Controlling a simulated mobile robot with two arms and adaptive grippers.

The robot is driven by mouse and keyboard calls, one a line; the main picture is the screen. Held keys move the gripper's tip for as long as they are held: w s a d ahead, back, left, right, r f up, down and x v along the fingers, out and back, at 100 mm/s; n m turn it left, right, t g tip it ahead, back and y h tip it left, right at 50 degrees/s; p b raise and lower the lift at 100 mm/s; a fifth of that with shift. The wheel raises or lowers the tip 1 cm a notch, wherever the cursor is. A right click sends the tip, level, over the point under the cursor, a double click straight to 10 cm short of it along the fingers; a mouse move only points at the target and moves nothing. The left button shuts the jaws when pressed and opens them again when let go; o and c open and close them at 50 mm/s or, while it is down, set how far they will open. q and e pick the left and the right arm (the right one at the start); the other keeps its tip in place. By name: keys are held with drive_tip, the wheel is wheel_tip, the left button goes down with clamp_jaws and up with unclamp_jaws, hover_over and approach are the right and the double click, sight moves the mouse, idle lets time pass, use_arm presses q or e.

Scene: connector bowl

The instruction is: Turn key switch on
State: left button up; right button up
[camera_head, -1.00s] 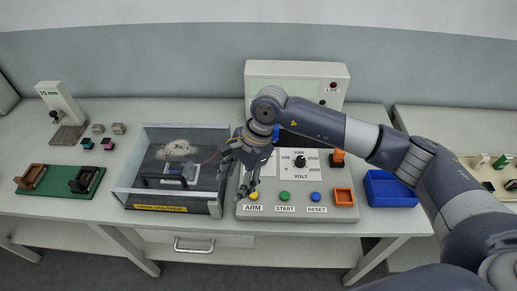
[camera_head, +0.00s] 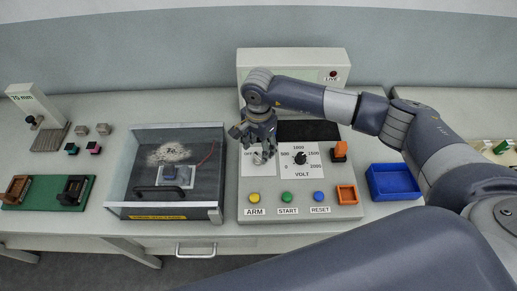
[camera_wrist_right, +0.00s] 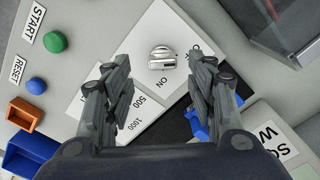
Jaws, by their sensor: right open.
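The key switch (camera_wrist_right: 161,57) is a silver knob on a white plate marked ON, with a second label partly cut off. In the right wrist view it lies between and just beyond the two fingers of my right gripper (camera_wrist_right: 160,75), which is open and empty. In the head view, my right gripper (camera_head: 260,157) is above the switch plate at the upper left of the control panel (camera_head: 340,208). The key switch (camera_head: 259,158) is partly hidden there by the fingers. My left gripper is not in view.
The panel carries a VOLT dial (camera_head: 300,158), yellow ARM (camera_head: 254,198), green START (camera_head: 287,198) and blue RESET (camera_head: 319,198) buttons. A clear-lidded box (camera_head: 214,205) stands close on the left. A blue bin (camera_head: 392,182) is on the right.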

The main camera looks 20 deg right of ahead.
sight(258, 155)
drive_tip(key=f, duration=0.2)
drive_tip(key=shift+w+f+p, duration=0.2)
drive_tip(key=shift+f+p, duration=0.15)
drive_tip(key=shift+f, duration=0.75)
drive_tip(key=shift+c, duration=1)
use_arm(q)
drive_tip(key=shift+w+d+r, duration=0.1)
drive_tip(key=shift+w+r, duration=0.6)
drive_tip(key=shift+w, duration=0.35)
use_arm(e)
drive_tip(key=c, duration=0.8)
